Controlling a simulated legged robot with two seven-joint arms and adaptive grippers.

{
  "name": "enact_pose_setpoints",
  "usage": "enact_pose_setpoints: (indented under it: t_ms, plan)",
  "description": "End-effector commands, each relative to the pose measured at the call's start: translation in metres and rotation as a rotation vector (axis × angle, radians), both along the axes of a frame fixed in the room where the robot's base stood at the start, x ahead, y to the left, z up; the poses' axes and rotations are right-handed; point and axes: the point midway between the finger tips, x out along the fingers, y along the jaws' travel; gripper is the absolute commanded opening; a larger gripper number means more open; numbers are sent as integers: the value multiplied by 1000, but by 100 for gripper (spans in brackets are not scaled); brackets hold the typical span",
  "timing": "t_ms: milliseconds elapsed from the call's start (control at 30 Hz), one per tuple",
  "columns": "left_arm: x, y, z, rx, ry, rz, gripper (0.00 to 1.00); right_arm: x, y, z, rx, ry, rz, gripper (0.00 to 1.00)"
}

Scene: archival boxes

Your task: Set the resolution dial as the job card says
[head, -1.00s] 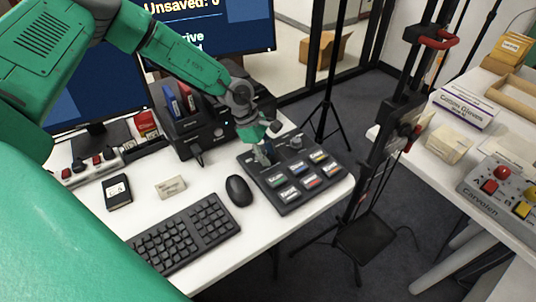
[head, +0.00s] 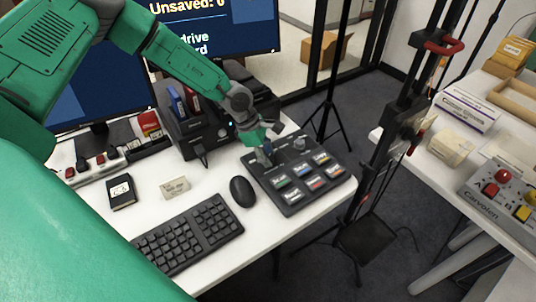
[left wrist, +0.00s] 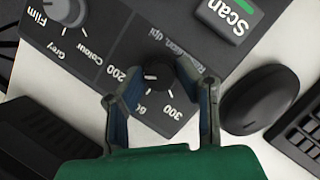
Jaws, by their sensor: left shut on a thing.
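The dark control panel (head: 285,163) lies on the white desk with several coloured buttons. Its black resolution dial (left wrist: 157,76) shows in the left wrist view, marked "Resolution, dpi", with 200, 300 and a partly hidden number starting with 6. My left gripper (head: 264,156) is down at the panel's left part. In the left wrist view its two fingers (left wrist: 159,84) are on either side of the dial, shut on it. I cannot tell surely where the dial points. My right gripper is not in view.
A second dial (left wrist: 65,10), marked Film, Grey and Colour, and a green Scan button (left wrist: 229,14) are near the fingers. The mouse (head: 242,191) and keyboard (head: 190,235) lie close by. Monitors (head: 215,30) stand behind.

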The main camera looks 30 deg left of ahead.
Motion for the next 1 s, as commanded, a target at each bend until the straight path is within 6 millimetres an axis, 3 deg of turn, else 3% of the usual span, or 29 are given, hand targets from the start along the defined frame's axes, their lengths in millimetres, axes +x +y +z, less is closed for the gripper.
enact_pose_setpoints:
  t_ms: [1000]
  plan:
    - [-2, -1, -4, 2, 5, 84, 0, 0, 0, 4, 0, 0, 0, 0]
